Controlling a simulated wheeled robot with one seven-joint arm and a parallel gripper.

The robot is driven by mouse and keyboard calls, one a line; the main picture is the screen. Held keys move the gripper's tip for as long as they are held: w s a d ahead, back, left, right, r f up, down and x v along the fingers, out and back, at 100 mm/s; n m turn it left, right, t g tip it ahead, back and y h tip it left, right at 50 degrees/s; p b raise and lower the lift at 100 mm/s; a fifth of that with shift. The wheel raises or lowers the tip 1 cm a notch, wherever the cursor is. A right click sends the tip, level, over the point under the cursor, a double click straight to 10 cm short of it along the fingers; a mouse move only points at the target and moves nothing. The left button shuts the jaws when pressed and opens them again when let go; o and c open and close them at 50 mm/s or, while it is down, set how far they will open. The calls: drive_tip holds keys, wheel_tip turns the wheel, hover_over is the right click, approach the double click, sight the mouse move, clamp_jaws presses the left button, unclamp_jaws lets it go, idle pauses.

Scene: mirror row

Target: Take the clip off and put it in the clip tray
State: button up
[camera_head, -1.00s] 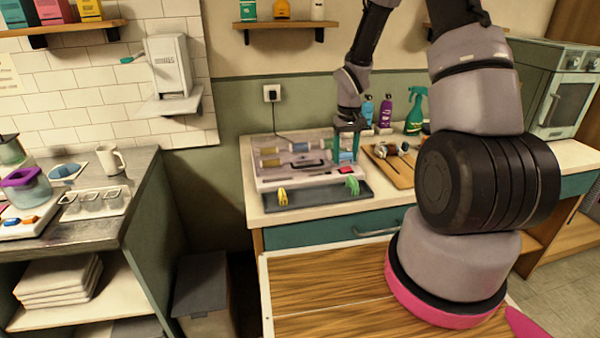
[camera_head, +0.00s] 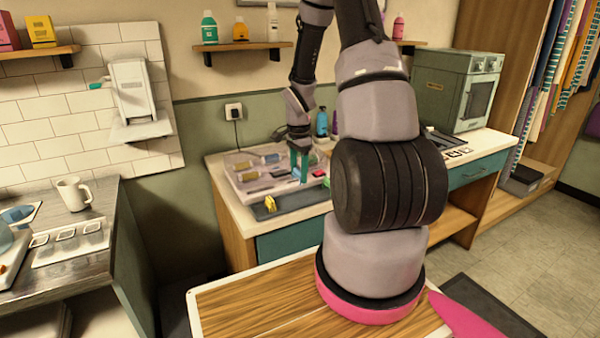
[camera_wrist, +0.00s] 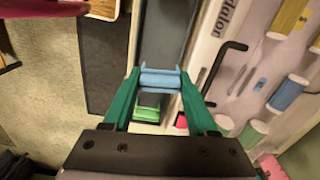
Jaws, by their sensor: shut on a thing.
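My gripper (camera_head: 300,178) is shut on a light blue clip (camera_wrist: 160,78), which sits between the green fingertips in the wrist view. In the head view the fingers hang in front of the right part of the white roller case (camera_head: 232,178), and the held clip is hard to make out. The dark clip tray (camera_head: 288,206) lies along the front of the case. A yellow clip (camera_head: 270,203) stands in its left part. In the wrist view the tray (camera_wrist: 168,30) runs beneath the held clip, with a green clip (camera_wrist: 148,112) partly hidden below it.
The case holds several coloured rollers, including a blue one (camera_wrist: 288,93), and a black handle (camera_wrist: 232,55). Bottles (camera_head: 322,122) stand behind it. A mug (camera_head: 74,193) is on the left counter. Tray space between the yellow clip and my fingers looks clear.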

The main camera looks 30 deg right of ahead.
drive_tip(key=shift+s+d+f+m, duration=0.15)
drive_tip(key=shift+d+m, duration=0.1)
drive_tip(key=shift+m, duration=0.35)
drive_tip(key=shift+f, duration=3.05)
drive_tip(key=shift+f, duration=0.2)
drive_tip(key=o, duration=1.4)
drive_tip(key=c, duration=0.3)
drive_tip(key=shift+o, duration=1)
drive_tip(key=shift+r, duration=3.55)
